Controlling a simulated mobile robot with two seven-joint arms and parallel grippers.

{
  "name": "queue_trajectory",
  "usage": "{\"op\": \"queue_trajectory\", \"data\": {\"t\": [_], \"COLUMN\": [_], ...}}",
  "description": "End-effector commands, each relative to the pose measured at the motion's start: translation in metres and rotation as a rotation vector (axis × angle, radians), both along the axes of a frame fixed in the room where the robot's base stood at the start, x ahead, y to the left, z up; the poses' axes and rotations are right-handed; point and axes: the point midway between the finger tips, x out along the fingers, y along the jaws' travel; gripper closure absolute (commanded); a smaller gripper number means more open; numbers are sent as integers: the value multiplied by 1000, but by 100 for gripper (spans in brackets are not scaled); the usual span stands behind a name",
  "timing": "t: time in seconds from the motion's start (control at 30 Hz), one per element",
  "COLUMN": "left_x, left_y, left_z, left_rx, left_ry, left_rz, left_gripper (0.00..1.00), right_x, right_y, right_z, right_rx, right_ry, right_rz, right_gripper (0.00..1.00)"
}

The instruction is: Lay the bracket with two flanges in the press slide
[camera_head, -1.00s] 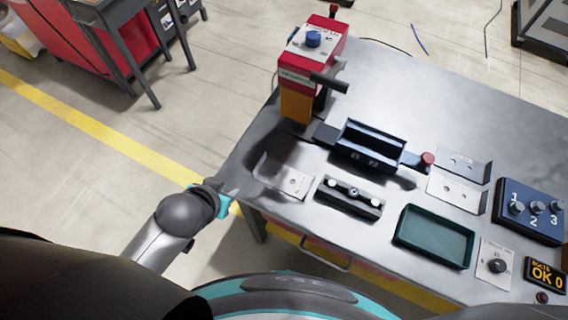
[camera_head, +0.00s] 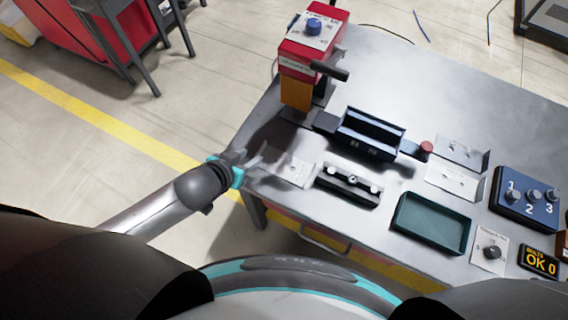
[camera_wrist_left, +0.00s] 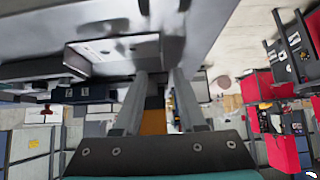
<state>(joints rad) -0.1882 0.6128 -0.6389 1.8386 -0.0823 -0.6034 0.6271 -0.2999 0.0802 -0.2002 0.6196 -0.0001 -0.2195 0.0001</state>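A grey metal bracket (camera_head: 292,170) lies near the left edge of the table; my left gripper partly hides its left end. Two more bracket-like plates, one (camera_head: 462,152) behind the other (camera_head: 452,182), lie on the right; I cannot tell their flanges clearly. The press slide (camera_head: 370,136) is a dark blue channel in front of the red press (camera_head: 312,45), and it looks empty. My left gripper (camera_head: 258,163) is beside the left bracket, its fingers pointing at it. In the left wrist view its fingers (camera_wrist_left: 158,100) are apart with nothing held. My right gripper is not in view.
A dark fixture block with pale pins (camera_head: 348,185) sits just right of the left bracket. A green tray (camera_head: 432,222), a blue numbered panel (camera_head: 527,208) and a counter display (camera_head: 538,262) stand further right. The back of the table is clear.

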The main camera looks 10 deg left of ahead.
Motion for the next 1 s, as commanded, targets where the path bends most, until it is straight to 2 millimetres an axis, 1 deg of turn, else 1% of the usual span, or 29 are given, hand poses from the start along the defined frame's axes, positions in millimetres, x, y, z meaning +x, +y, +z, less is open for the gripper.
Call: {"op": "queue_trajectory", "data": {"t": [0.03, 0.1, 0.37, 0.6, 0.7, 0.83, 1.0], "left_x": [6, 11, 20, 43, 49, 53, 53], "left_y": [-2, -4, -7, -12, -14, -16, -16], "left_z": [-6, -12, -21, -40, -48, -52, -52], "left_rx": [0, -1, 0, 0, 0, -1, -1], "left_ry": [-1, -1, 0, -1, 0, 0, 0], "left_rz": [0, 1, 0, -1, 0, -1, -1], "left_gripper": [60, 60, 60, 60, 60, 60, 60], "right_x": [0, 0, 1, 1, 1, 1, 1], "right_y": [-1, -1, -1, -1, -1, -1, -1], "right_z": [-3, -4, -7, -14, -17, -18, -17], "right_rx": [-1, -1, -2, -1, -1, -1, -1], "right_ry": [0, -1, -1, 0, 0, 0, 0], "right_rz": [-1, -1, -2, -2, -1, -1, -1], "right_gripper": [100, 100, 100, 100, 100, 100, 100]}}
